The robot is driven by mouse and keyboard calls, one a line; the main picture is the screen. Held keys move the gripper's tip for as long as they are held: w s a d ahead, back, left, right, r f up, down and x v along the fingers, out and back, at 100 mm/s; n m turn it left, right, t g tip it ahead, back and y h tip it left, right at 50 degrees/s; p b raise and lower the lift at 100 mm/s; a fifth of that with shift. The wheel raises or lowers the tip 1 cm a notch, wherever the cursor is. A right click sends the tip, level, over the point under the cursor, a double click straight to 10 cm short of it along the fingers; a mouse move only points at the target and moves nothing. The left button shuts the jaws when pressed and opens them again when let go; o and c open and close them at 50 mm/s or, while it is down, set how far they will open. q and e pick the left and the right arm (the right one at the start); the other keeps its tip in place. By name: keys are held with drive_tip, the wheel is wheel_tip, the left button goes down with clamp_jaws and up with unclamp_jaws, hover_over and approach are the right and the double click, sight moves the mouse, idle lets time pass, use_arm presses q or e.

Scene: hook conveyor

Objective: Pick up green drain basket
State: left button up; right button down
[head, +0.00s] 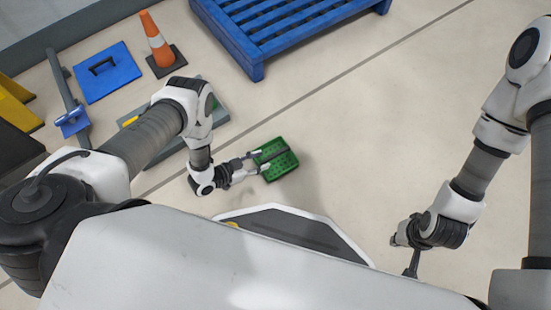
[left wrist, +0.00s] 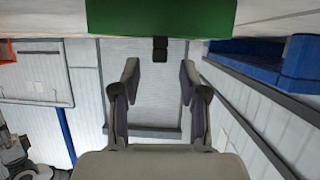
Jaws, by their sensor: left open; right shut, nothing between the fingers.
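The green drain basket (head: 282,166) sits low near the middle of the head view, with a dark bar across its top. In the left wrist view its plain green side (left wrist: 160,18) fills the top edge, with a small dark piece (left wrist: 160,50) just below it. My left gripper (head: 260,162) is open at the basket's left side, its fingertips overlapping the basket's edge in the head view. In the left wrist view the left gripper (left wrist: 160,76) has its fingers apart with nothing gripped between them. My right gripper (head: 412,270) is shut and empty, far to the right of the basket.
A blue pallet (head: 285,25) lies behind the basket. An orange cone (head: 157,42), a blue panel with a black handle (head: 108,72) and a grey platform (head: 160,148) lie at the left. The floor right of the basket is clear.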

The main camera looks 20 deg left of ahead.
sight(272, 156)
use_arm(q)
drive_tip(key=b+x, duration=0.2)
drive_tip(key=x, duration=0.2)
drive_tip(key=shift+w+d+f+b, duration=0.1)
drive_tip(key=shift+d+f+b, duration=0.05)
drive_tip(key=shift+f+b, duration=0.15)
drive_tip(key=shift+w+d+r, duration=0.1)
drive_tip(key=shift+w+r, duration=0.05)
drive_tip(key=shift+r, duration=0.1)
drive_tip(key=shift+c, duration=0.6)
clamp_jaws()
drive_tip(key=shift+r, duration=0.1)
